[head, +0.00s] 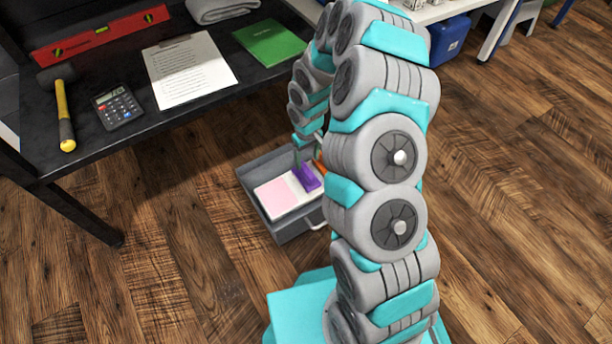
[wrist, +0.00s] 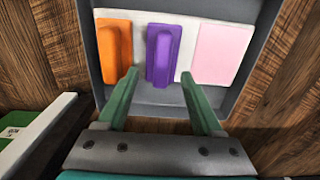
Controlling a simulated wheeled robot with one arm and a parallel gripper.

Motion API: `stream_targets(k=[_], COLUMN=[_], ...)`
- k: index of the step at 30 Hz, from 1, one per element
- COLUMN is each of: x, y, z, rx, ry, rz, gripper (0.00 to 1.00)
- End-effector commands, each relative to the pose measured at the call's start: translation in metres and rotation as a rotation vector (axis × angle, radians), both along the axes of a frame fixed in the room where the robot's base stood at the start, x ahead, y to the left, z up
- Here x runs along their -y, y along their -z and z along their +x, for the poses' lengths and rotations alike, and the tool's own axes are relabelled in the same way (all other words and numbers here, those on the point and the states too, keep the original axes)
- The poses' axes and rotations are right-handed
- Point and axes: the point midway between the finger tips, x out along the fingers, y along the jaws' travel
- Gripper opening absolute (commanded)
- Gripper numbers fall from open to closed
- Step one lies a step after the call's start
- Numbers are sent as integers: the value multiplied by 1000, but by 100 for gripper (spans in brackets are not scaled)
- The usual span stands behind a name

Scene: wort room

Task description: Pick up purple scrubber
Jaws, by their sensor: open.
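The purple scrubber (wrist: 162,54) is a long block with a raised grip, lying in an open grey drawer (wrist: 207,7) between an orange scrubber (wrist: 114,45) and a pink pad (wrist: 223,50). In the head view the purple scrubber (head: 306,177) shows beside the pink pad, partly behind my arm. My gripper (wrist: 167,75) is open and empty. In the wrist view its two green fingers point toward the drawer, one on each side of the purple scrubber's near end. I cannot tell how far above it they are.
The black table (head: 190,110) holds a hammer (head: 64,115), calculator (head: 117,106), paper sheet (head: 190,70), green folder (head: 269,42) and red level (head: 102,34). The drawer walls (head: 250,200) surround the scrubbers closely. Wooden floor is free on the right; a blue bin (head: 453,38) stands at the back.

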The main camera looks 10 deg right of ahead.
Motion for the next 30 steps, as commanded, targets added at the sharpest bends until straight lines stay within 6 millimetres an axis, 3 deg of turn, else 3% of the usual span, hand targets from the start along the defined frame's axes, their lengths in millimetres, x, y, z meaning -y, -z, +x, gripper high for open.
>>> stream_targets(k=[15,23,30], x=[-4,-3,-3], y=[56,60,60], z=[-2,-1,-1], rx=[-3,-1,-1], ry=[-1,-1,-1], rz=[0,0,0], gripper=[68,68,43])
